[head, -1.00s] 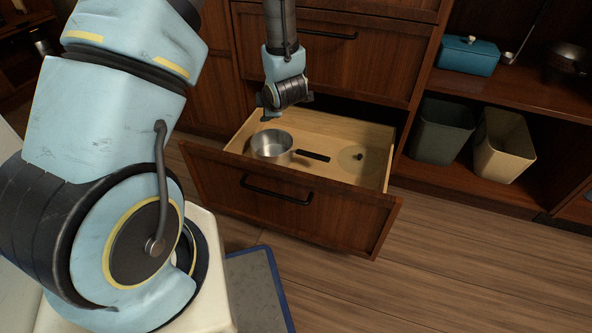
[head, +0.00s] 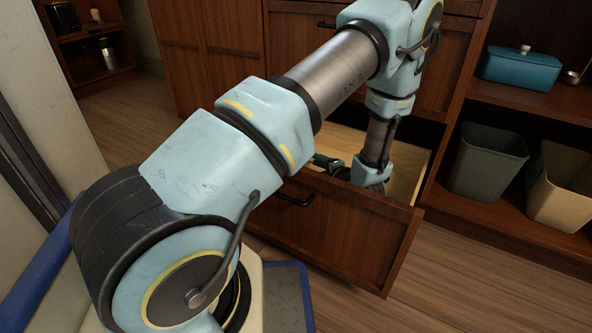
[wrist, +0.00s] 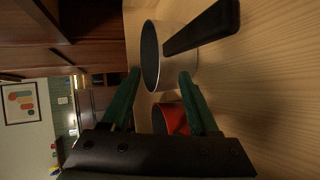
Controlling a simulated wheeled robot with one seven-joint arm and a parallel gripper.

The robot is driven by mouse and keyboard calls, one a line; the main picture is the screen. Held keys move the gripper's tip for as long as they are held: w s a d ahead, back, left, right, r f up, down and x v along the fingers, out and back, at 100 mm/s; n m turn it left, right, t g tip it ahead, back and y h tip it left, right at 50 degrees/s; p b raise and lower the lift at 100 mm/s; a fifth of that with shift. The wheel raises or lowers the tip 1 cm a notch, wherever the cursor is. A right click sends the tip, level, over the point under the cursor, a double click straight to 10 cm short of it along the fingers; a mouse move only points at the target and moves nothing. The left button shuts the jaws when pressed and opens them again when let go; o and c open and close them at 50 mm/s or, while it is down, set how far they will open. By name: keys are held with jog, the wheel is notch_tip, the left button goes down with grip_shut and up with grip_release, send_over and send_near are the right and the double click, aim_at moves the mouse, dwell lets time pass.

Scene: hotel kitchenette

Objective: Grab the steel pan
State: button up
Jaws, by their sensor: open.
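In the wrist view the steel pan (wrist: 178,46) lies in the drawer just beyond my fingertips, its dark opening facing left in the picture and its black handle (wrist: 205,27) pointing to the upper right. My gripper (wrist: 160,74) is open, its green fingers apart on either side of the pan's near rim; I cannot tell whether they touch it. In the head view my gripper (head: 330,165) is low inside the open drawer (head: 345,225). The pan is hidden there behind my arm and the drawer front.
A red object (wrist: 170,118) shows between my fingers in the wrist view, close to the pan. The drawer's pale wooden floor (wrist: 265,90) is bare to the right. Right of the drawer, shelves hold a blue pot (head: 521,69), a dark bin (head: 487,160) and a beige bin (head: 565,185).

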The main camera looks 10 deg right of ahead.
aim_at(308, 160)
jog(key=b+x, duration=0.1)
jog(key=x, duration=0.1)
jog(key=b+x, duration=0.1)
jog(key=x, duration=0.1)
jog(key=d+b+x, duration=0.1)
jog(key=x, duration=0.1)
jog(key=shift+w+a+f+b, duration=0.15)
jog(key=shift+w+f+b, duration=0.2)
jog(key=shift+f, duration=0.1)
jog(key=shift+r, duration=0.1)
grip_shut()
dwell(0.9)
